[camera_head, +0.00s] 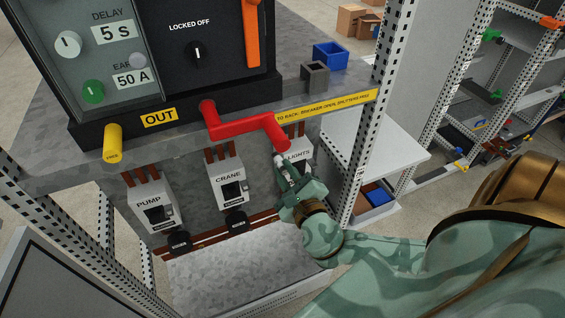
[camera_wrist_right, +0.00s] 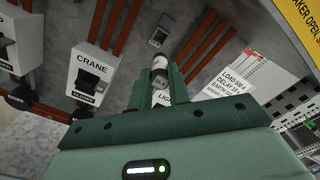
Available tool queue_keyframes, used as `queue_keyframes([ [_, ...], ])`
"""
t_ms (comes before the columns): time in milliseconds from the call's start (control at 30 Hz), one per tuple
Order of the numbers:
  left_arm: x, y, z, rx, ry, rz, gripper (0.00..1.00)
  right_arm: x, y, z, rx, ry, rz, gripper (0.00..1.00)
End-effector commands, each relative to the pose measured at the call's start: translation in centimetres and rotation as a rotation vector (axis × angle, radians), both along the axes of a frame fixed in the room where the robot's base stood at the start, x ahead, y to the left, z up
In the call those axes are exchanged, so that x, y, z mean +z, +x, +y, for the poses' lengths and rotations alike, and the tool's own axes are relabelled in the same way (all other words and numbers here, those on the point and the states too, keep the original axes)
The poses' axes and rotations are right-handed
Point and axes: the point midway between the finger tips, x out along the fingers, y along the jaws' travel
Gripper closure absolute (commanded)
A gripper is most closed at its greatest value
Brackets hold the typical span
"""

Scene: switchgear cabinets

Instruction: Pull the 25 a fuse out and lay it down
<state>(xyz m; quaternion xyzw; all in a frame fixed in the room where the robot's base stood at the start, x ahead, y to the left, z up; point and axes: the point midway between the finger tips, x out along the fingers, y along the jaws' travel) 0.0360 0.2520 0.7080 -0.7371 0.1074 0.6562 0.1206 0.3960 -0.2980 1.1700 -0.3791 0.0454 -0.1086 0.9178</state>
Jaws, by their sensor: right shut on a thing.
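My right gripper (camera_head: 285,180) is shut on a small pale cylindrical fuse (camera_head: 279,160) in front of the LIGHTS unit (camera_head: 299,152). In the right wrist view the fuse (camera_wrist_right: 160,76) stands between the two green fingers, with a dark band and small print that is hard to read. The gripper and fuse cover part of the LIGHTS unit in both views. I cannot tell whether the fuse is clear of its seat. My left gripper is not in view.
Fuse units marked PUMP (camera_head: 151,205) and CRANE (camera_head: 229,185) are on the panel to the left. A red crank handle (camera_head: 245,126) juts out just above my gripper. A grey open box (camera_head: 314,76) and a blue box (camera_head: 330,55) stand on the ledge. A perforated post (camera_head: 368,140) is close on the right.

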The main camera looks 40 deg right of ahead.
Motion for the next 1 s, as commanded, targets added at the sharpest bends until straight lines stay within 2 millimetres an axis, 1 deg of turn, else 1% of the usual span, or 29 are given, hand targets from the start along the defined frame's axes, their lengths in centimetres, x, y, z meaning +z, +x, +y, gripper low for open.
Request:
queue_keyframes([
  [500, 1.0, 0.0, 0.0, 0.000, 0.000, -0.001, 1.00, 0.1, -3.5, 0.9, 0.000, 0.001, 0.000, 1.00],
  [633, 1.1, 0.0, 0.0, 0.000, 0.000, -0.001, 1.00, 0.0, -3.8, 0.9, 0.000, 0.001, 0.000, 1.00],
  [900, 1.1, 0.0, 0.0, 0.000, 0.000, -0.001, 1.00, 0.1, -3.8, 0.9, 0.000, 0.001, 0.000, 1.00],
  [1000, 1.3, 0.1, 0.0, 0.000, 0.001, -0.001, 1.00, 0.2, -4.2, 1.0, 0.001, 0.001, 0.000, 1.00],
])
